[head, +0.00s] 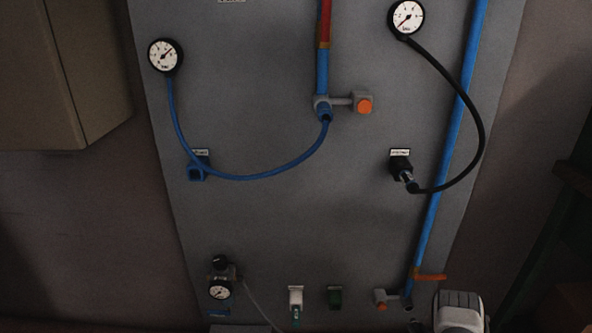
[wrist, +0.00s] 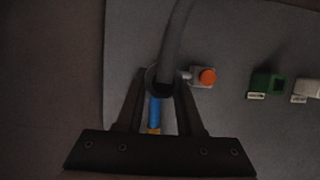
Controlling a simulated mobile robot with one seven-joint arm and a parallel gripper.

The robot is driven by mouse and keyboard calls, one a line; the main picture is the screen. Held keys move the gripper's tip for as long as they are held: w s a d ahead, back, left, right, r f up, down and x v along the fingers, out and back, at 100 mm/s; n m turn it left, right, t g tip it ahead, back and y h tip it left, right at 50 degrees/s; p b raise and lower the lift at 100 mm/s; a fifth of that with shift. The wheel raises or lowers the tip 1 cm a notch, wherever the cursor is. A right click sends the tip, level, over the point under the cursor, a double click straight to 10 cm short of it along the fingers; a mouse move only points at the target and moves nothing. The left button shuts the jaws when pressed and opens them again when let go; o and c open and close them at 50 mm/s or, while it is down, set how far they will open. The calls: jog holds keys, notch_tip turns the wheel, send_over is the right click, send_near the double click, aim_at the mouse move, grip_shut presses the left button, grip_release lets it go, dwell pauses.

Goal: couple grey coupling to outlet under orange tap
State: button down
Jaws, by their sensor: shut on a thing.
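In the wrist view my gripper (wrist: 162,82) is shut on the grey coupling (wrist: 163,89), which shows as a dark collar between the fingertips. A grey hose (wrist: 176,35) runs from it to the top of the picture. The blue pipe (wrist: 154,112) shows between the fingers and lines up roughly with the coupling. In the head view the orange tap (head: 431,277) is on the pipe at lower right, with the outlet (head: 407,303) below it. I cannot tell whether coupling and outlet touch or are joined. In the head view the jaws are not clear.
An orange button on a grey block (head: 380,297) sits just left of the outlet. Green (head: 335,297) and white (head: 296,296) sockets are further left. A black hose (head: 480,130) and a blue hose (head: 250,178) hang higher on the panel (head: 260,100).

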jog(key=shift+w, duration=1.25)
jog(key=shift+w, duration=1.55)
dwell(0.7)
jog(key=shift+c, duration=2.3)
grip_release()
